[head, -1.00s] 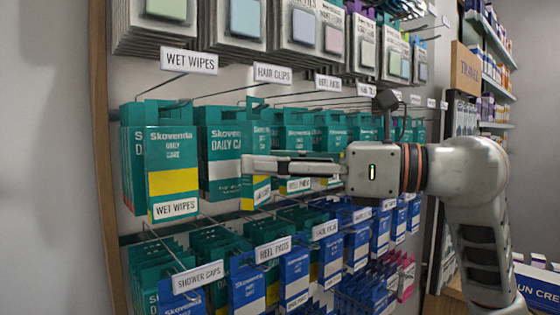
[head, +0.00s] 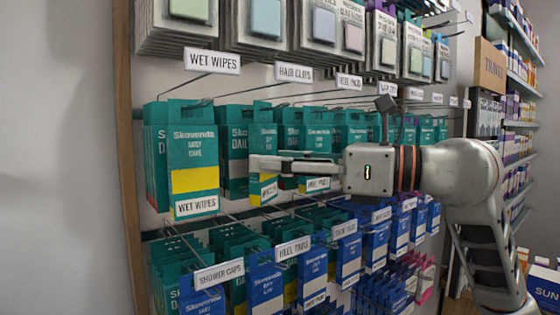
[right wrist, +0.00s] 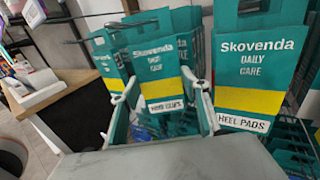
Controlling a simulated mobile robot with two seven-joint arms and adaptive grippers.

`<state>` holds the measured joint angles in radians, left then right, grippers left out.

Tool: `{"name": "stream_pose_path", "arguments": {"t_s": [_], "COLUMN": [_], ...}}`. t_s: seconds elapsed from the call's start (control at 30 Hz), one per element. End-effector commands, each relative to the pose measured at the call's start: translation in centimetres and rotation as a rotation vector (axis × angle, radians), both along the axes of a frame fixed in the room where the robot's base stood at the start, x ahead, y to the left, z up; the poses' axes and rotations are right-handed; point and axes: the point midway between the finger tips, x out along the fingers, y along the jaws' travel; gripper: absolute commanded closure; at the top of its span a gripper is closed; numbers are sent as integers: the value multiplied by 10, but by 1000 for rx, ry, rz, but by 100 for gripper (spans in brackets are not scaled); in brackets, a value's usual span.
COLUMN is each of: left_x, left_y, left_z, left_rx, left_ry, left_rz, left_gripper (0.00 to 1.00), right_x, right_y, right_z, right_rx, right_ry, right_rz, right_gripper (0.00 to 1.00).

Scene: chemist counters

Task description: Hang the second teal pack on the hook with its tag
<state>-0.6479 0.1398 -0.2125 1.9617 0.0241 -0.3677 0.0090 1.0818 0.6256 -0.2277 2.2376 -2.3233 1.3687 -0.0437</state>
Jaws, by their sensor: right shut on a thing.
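My right gripper (head: 258,164) is in front of the rack, its arm coming in from the right. It is shut on a teal pack (head: 263,145) with a yellow band and a white tag. In the right wrist view that pack (right wrist: 157,65) is upright between the two fingers; its tag (right wrist: 165,105) is too blurred to read surely. The "HAIR CLIPS" sign (head: 294,73) is above and behind it. Another teal pack (head: 235,140) hangs just left of the held pack. Whether the held pack's hole is around a hook is unclear. My left gripper is not in view.
A teal "WET WIPES" pack (head: 193,160) hangs at the left. A "HEEL PADS" pack (right wrist: 255,70) is close beside the right finger in the right wrist view. Blue packs (head: 265,285) hang below, grey packs (head: 265,25) above. Free room is in front of the left wall.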

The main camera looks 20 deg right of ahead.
Motion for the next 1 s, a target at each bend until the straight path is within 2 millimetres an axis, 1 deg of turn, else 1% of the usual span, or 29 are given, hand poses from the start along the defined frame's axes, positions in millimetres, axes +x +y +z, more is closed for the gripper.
{"name": "stream_pose_path", "arguments": {"t_s": [0.4, 0.43, 0.5, 0.87, 1.0], "left_x": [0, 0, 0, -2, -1], "left_y": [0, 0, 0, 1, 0], "left_z": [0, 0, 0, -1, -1], "left_rx": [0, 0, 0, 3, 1], "left_ry": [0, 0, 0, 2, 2], "left_rz": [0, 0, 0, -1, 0], "left_gripper": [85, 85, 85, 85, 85], "right_x": [0, 0, 0, -1, -8], "right_y": [0, 0, 0, -1, -10], "right_z": [0, 0, 0, 0, 0], "right_rx": [0, 0, 0, 0, -1], "right_ry": [0, 0, 0, 0, -1], "right_rz": [1, 1, 1, 0, -1], "right_gripper": [75, 52, 35, 35, 35]}}
